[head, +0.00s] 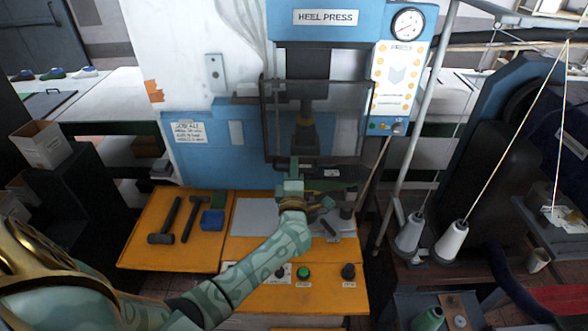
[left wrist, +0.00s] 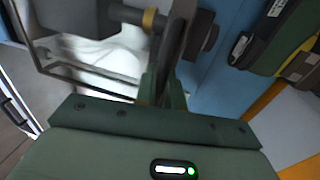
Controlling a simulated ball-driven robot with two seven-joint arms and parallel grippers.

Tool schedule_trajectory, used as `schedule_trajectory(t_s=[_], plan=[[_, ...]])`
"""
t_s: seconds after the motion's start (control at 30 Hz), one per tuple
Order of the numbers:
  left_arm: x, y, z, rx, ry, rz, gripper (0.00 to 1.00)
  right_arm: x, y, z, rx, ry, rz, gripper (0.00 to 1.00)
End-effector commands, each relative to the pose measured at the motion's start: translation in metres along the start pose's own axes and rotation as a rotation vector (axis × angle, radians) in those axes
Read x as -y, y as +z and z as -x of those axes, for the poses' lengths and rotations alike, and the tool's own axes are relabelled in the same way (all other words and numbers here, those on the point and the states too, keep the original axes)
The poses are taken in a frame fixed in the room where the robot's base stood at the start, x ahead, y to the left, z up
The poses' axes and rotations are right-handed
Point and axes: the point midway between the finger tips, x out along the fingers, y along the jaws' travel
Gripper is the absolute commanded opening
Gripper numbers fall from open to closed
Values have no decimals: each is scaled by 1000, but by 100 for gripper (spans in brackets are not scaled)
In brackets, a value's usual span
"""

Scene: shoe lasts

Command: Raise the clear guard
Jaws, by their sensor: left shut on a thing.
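The clear guard (head: 346,128) is a see-through panel in a dark frame at the front of the blue heel press (head: 340,58). It hangs down in front of the press's ram, and its lower bar (head: 325,161) is low above the orange bench. My left gripper (head: 293,168) is at this lower edge, a little left of its middle. In the left wrist view, my gripper's green fingers (left wrist: 164,88) are closed on a dark bar (left wrist: 176,45), which seems to be the guard's handle or lower bar. My right gripper is not in view.
The orange bench (head: 250,262) holds two hammers (head: 168,222), a blue block (head: 213,219) and a green button (head: 303,272). A grey post (head: 413,125) and thread cones (head: 451,241) stand on the right. A control panel with a gauge (head: 408,25) is beside the guard.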

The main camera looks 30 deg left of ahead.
Motion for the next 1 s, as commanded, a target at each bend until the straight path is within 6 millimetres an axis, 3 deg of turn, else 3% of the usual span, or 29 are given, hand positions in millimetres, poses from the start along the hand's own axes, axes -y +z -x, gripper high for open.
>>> schedule_trajectory(t_s=[0.17, 0.2, 0.27, 0.63, 0.77, 1.0], plan=[[0, 0, 0, 0, 0, 0, 0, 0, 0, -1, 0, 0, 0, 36], [0, 0, 0, 0, 0, 0, 13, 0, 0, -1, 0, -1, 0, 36], [0, 0, 0, 0, 0, 0, 28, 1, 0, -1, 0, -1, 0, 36], [2, 0, 7, 1, -2, 2, 28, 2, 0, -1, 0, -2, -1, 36], [3, 0, 30, 1, -4, 3, 28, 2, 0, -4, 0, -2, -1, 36], [4, 0, 96, 1, -5, 2, 28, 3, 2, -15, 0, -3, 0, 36]])
